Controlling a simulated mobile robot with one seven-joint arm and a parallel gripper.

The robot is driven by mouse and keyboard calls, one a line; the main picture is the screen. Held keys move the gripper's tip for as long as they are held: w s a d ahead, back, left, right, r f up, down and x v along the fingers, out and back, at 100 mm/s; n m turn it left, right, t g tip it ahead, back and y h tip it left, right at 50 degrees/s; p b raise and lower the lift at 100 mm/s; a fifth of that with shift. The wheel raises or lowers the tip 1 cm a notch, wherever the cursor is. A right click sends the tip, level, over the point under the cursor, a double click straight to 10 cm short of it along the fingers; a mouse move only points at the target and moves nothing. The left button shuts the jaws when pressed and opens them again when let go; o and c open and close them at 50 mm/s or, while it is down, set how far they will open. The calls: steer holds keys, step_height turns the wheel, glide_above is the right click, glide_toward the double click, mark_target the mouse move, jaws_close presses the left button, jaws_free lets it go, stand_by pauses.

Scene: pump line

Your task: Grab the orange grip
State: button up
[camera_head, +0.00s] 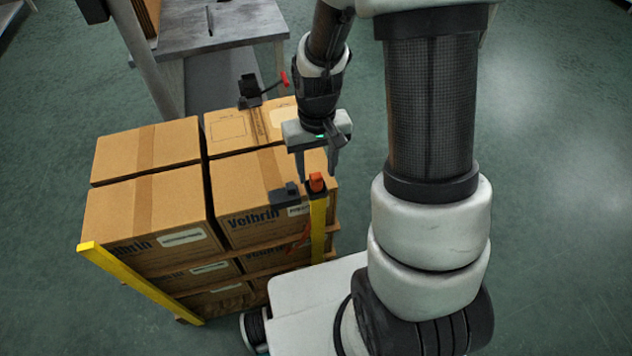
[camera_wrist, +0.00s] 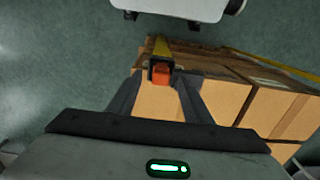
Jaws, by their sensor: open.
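The orange grip (camera_head: 317,182) is a small block on top of an upright yellow post (camera_head: 318,228), in front of the stacked boxes. My gripper (camera_head: 317,180) points down at it with its fingers apart; from the head view I cannot tell how much height is left between them. In the wrist view the orange grip (camera_wrist: 161,73) shows just beyond and between the two dark fingertips of my gripper (camera_wrist: 160,80). I see no clear contact between fingers and grip.
Cardboard boxes (camera_head: 150,210) are stacked behind and left of the post. A dark bracket (camera_head: 284,195) sits beside the grip. A red-tipped lever (camera_head: 284,78) on a black mount stands behind the boxes. A grey table (camera_head: 225,30) stands at the back. Open floor (camera_head: 560,200) lies to the right.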

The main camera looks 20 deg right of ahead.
mark_target(316, 175)
steer(key=shift+f, duration=1.6)
steer(key=shift+c, duration=0.4)
jaws_close()
steer(key=shift+r, duration=0.15)
